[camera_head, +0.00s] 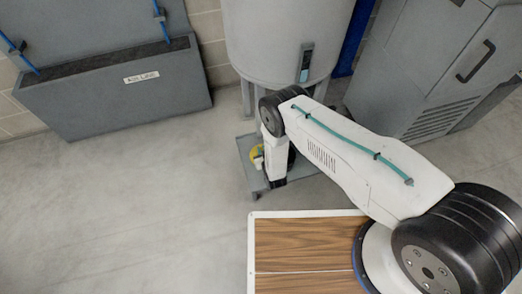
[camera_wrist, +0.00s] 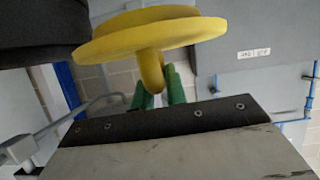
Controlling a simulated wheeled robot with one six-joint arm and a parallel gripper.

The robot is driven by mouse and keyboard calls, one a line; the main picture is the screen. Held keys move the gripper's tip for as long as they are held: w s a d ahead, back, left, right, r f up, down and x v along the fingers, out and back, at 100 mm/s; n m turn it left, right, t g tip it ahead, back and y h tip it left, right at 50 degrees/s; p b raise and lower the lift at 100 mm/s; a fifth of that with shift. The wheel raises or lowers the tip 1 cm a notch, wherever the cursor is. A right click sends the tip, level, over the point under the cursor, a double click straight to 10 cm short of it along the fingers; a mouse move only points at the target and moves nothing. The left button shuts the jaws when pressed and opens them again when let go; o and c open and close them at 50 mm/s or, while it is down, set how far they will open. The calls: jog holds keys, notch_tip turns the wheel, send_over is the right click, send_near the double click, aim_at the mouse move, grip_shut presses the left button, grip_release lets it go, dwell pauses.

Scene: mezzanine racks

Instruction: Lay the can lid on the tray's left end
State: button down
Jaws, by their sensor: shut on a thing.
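The can lid is a yellow disc with a knob. My gripper's green fingers (camera_wrist: 161,86) are shut on the lid's knob. In the head view my gripper (camera_head: 262,155) is low, over or beside a grey flat surface (camera_head: 257,181) in front of the tank. I cannot tell whether this surface is the tray, nor whether the lid touches it.
A pale tank (camera_head: 270,35) stands behind the grey surface. A grey labelled bin (camera_head: 120,100) is at the left, and a grey cabinet (camera_head: 420,75) at the right. A wood-topped, white-edged deck (camera_head: 300,245) is in front. Open floor (camera_head: 150,200) lies at the left.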

jog(key=shift+f, duration=0.2)
jog(key=c, duration=1.4)
grip_release()
jog(key=shift+r, duration=0.1)
